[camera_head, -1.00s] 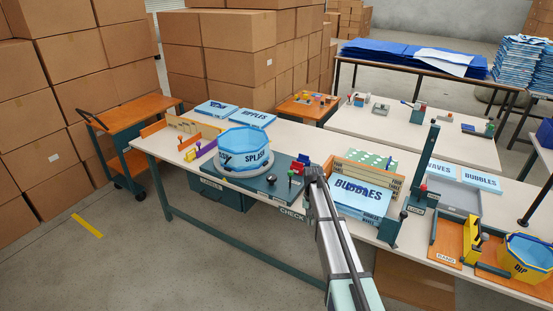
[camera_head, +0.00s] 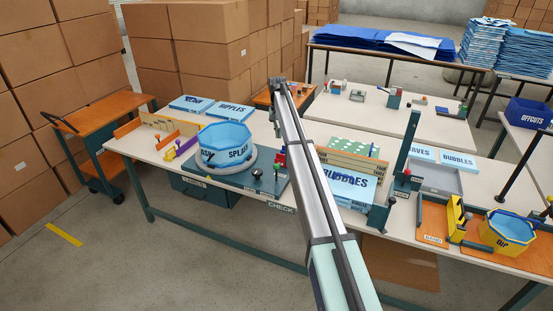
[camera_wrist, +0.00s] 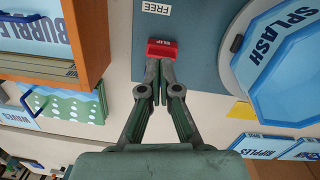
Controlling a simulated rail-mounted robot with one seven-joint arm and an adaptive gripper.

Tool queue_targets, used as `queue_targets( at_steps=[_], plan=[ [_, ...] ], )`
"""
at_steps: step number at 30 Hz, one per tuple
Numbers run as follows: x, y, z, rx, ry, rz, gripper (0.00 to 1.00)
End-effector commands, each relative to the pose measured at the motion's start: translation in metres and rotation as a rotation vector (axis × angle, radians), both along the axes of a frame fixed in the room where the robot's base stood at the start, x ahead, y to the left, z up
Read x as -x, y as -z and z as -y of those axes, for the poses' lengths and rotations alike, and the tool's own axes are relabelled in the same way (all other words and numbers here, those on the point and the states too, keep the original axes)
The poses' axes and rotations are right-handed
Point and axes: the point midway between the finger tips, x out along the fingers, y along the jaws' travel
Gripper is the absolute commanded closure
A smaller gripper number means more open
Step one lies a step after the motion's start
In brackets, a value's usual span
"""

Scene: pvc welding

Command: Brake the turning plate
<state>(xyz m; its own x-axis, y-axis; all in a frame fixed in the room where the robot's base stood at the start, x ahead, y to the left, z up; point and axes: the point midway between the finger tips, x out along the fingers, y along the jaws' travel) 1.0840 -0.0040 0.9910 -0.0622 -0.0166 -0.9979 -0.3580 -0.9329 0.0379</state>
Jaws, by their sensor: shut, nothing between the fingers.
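The turning plate is a round grey disc (camera_head: 228,167) on a dark teal base on the bench. A blue eight-sided tub (camera_head: 224,140) marked SPLASH stands on it. In the wrist view the plate's rim (camera_wrist: 236,62) and the tub (camera_wrist: 290,65) are at the right. A red block (camera_wrist: 161,48) with small lettering sits on the base's edge beside the plate; it appears red in the head view too (camera_head: 281,160). My gripper (camera_wrist: 160,88) is shut and empty, its fingertips close to the red block; touching or apart is unclear.
A FREE label (camera_wrist: 156,8) lies near the red block. A wooden rack (camera_head: 351,161) and BUBBLES stack (camera_head: 350,187) stand right of the base.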

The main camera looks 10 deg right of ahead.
Motion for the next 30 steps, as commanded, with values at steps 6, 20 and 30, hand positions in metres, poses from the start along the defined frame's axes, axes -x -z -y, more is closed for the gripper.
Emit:
queue_targets(
  at_steps=[6, 20, 30],
  plan=[
    [0.001, 0.000, 0.000, 0.000, 0.000, 0.000, 1.00],
    [0.002, 0.027, 0.000, 0.000, 0.000, 0.000, 1.00],
    [0.007, 0.081, 0.002, 0.000, 0.000, -0.002, 1.00]
  ],
)
